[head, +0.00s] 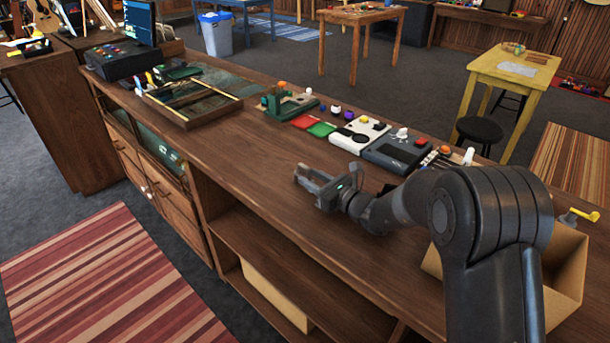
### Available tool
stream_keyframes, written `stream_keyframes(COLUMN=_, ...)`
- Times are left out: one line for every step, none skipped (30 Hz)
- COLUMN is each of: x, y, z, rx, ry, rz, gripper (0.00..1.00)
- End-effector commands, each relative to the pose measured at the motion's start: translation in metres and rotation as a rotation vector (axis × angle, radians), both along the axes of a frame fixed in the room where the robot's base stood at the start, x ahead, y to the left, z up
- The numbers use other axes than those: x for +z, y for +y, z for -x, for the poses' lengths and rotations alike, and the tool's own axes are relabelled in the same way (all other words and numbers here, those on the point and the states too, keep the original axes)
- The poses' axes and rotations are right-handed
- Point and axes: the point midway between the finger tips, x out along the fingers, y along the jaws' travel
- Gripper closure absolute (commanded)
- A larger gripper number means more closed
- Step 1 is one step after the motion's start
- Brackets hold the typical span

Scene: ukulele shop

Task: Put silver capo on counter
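The counter (262,163) is a long brown wooden top running from the upper left to the lower right. My gripper (307,183) is over or close above the middle of the counter, pointing left. Grey finger-like parts show at its end, but they are small and blend together. I cannot tell whether it is open, shut or holding something. I cannot pick out a silver capo with certainty; any small grey item at the fingertips is not distinguishable from the gripper. My arm hides part of the counter's right end.
Several devices line the counter's far edge, including a white box (360,134), a dark grey box (396,153) and a green tool (290,104). A wooden-framed tray (190,104) lies further left. An open cardboard box (567,262) stands at right. The counter's near-left stretch is clear.

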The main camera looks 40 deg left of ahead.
Motion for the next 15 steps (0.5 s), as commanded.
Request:
stream_keyframes(x=0.000, y=-0.011, z=-0.002, rx=-0.003, ry=0.001, rz=0.001, gripper=0.65)
stream_keyframes(x=0.001, y=-0.016, z=-0.002, rx=-0.004, ry=0.001, rz=0.001, gripper=0.65)
stream_keyframes(x=0.000, y=-0.022, z=-0.001, rx=-0.003, ry=0.002, rz=0.001, gripper=0.65)
stream_keyframes(x=0.000, y=-0.026, z=-0.001, rx=-0.003, ry=0.001, rz=0.001, gripper=0.65)
stream_keyframes(x=0.000, y=-0.029, z=-0.001, rx=-0.003, ry=0.001, rz=0.000, gripper=0.65)
stream_keyframes(x=0.000, y=-0.033, z=0.000, rx=-0.001, ry=0.001, rz=0.000, gripper=0.65)
stream_keyframes(x=0.000, y=-0.036, z=0.000, rx=0.000, ry=0.000, rz=0.000, gripper=0.65)
stream_keyframes(x=0.000, y=-0.038, z=0.000, rx=0.000, ry=0.000, rz=0.000, gripper=0.65)
stream_keyframes(x=0.000, y=-0.040, z=0.000, rx=0.000, ry=0.000, rz=0.000, gripper=0.65)
stream_keyframes(x=0.000, y=-0.041, z=0.000, rx=0.000, ry=0.000, rz=0.000, gripper=0.65)
stream_keyframes(x=0.000, y=-0.041, z=0.000, rx=0.000, ry=0.000, rz=0.000, gripper=0.65)
stream_keyframes(x=0.000, y=-0.042, z=0.000, rx=0.000, ry=0.000, rz=0.000, gripper=0.65)
stream_keyframes(x=0.000, y=-0.042, z=0.000, rx=0.000, ry=0.000, rz=0.000, gripper=0.65)
stream_keyframes(x=0.000, y=-0.042, z=0.000, rx=0.000, ry=0.000, rz=0.000, gripper=0.65)
stream_keyframes(x=0.000, y=-0.041, z=0.000, rx=0.000, ry=0.000, rz=0.000, gripper=0.65)
